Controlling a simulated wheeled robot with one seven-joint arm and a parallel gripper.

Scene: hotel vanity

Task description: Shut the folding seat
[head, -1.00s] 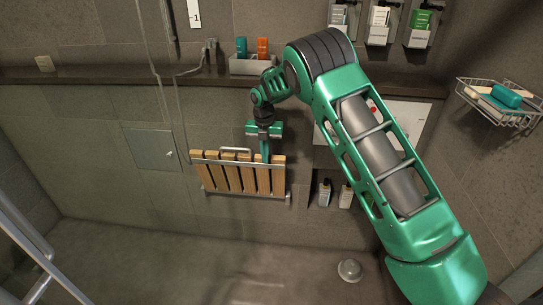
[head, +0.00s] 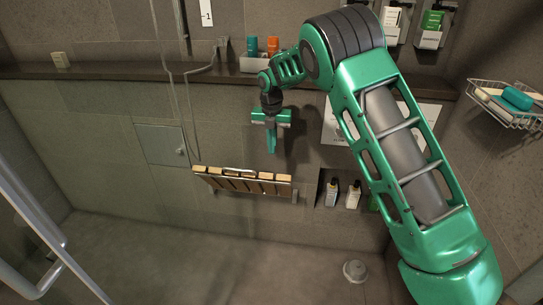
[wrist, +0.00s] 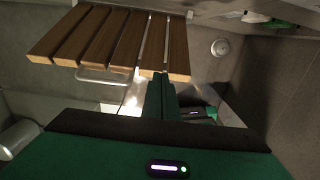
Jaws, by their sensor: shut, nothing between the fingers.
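The folding seat (head: 242,182) has wooden slats on a metal frame, low on the wall in the head view. Its free edge with a metal handle stands above the hinge bar and leans out from the wall; the slat faces are in shadow. It is partly raised, not flat to the wall. In the wrist view the slats (wrist: 110,42) fill the upper left. My gripper (head: 271,150) is shut and empty, pointing down just above the seat's right part. Its fingertips (wrist: 162,80) overlap the slat ends in the wrist view; I cannot tell whether they touch.
A dark ledge (head: 120,72) runs along the wall above, with a bottle holder (head: 262,64) on it. A niche with bottles (head: 353,194) is right of the seat. A wire basket (head: 508,105) hangs far right. The floor below is open.

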